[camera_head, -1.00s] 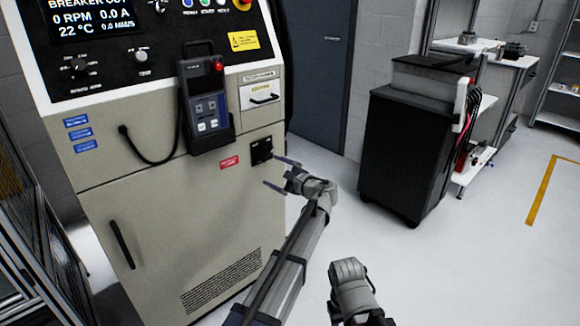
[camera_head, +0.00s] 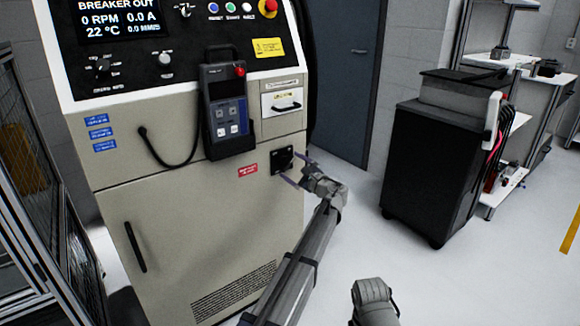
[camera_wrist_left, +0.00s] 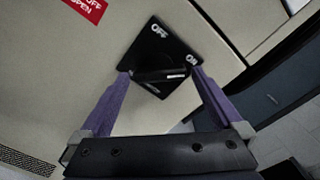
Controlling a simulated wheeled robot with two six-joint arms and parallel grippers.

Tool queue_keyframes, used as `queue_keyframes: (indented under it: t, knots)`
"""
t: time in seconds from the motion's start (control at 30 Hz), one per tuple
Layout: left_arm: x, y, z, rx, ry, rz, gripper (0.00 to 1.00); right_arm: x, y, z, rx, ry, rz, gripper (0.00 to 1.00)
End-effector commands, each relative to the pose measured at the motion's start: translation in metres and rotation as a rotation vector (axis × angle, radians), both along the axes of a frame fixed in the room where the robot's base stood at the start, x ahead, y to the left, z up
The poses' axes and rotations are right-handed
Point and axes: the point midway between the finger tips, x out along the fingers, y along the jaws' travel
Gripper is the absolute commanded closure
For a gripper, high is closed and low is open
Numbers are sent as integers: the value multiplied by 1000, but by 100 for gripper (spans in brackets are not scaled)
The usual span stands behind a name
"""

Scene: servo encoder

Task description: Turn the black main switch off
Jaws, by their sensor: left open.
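The black main switch (camera_head: 283,157) is on the lower right of the beige cabinet's front. In the left wrist view its black square plate (camera_wrist_left: 153,45) sits tilted, with "OFF" at the upper corner and "ON" at the right corner. Its black handle (camera_wrist_left: 162,75) lies nearly level in that picture, its right end near "ON". My left gripper (camera_head: 292,167) is open in front of the switch. In the left wrist view its purple fingertips (camera_wrist_left: 160,72) are on either side of the handle; contact cannot be told. My right gripper's fingers are not visible.
A handheld pendant (camera_head: 227,112) with a cable hangs above and left of the switch. A red label (camera_head: 248,170) is left of the switch. A black cart (camera_head: 432,160) stands to the right, with clear floor between. A mesh fence (camera_head: 45,200) is at the left.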

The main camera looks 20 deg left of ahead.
Motion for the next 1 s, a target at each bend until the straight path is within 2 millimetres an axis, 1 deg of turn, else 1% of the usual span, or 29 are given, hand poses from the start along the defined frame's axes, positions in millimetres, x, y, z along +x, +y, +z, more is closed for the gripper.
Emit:
queue_keyframes:
  t: [0.03, 0.13, 0.37, 0.4, 0.9, 1.0]
  knots:
    - [6, 5, 0, 0, 0, 1, 0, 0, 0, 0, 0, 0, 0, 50]
    - [10, 12, 0, -1, 0, 1, 0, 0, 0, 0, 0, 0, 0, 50]
    - [10, 13, 0, -1, 0, -1, 0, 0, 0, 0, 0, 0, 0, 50]
    - [10, 12, 0, -1, 0, -1, 2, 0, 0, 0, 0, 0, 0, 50]
    - [9, 12, 0, -1, 0, 1, 58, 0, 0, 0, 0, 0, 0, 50]
    - [9, 12, 0, -1, 0, 1, 68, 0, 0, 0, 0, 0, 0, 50]
